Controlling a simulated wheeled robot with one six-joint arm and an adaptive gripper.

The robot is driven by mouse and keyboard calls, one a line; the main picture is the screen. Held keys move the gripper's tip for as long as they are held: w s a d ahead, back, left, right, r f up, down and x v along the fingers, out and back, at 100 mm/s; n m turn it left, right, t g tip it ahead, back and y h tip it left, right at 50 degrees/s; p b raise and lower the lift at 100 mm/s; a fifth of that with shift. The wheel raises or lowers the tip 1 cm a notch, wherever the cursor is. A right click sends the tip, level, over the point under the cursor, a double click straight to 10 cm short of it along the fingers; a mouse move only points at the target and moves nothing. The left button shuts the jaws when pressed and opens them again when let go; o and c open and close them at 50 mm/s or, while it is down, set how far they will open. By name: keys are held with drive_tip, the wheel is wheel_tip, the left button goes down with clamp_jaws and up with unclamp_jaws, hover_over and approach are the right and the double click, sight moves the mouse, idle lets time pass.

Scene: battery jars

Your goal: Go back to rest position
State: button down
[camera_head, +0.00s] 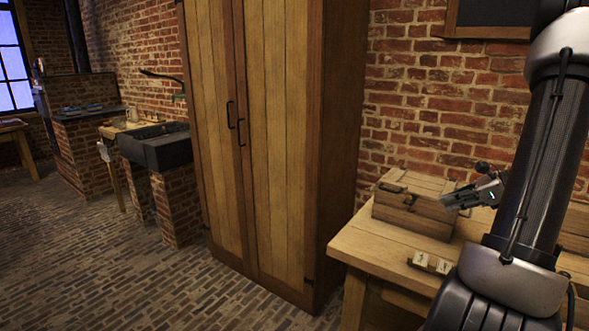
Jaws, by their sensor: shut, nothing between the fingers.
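My gripper (455,201) is at the right of the head view, its fingers pointing left, closed and empty. It appears in front of the right end of a wooden chest (415,205) that stands on the wooden table. I cannot tell whether the fingertips touch the chest. My arm runs down the right side of the picture and hides part of the table and wall. No battery jar can be made out.
The wooden table (375,246) has a small item with pale labels (431,263) at its front edge. A tall wooden cabinet (270,130) with closed doors stands left of it. A dark sink (155,148) on brick supports is farther left. The brick floor (110,265) in front is clear.

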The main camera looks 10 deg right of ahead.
drive_tip(key=s+a+n+g+h, duration=0.1)
drive_tip(key=s+a+n+g, duration=0.45)
drive_tip(key=s+n, duration=0.55)
drive_tip(key=s+a+r+n+t+h, duration=0.1)
drive_tip(key=s+a+r+n+h, duration=0.1)
drive_tip(key=a+r+n, duration=0.4)
drive_tip(key=s+a+r+n+t+h, duration=0.1)
drive_tip(key=s+a+r+n+h, duration=0.2)
drive_tip(key=a+r+n, duration=0.3)
drive_tip(key=s+a+n, duration=0.1)
drive_tip(key=a+n, duration=0.3)
drive_tip(key=shift+a+r+n, duration=0.3)
drive_tip(key=shift+a+n, duration=0.05)
drive_tip(key=shift+n, duration=0.05)
drive_tip(key=shift+f, duration=0.1)
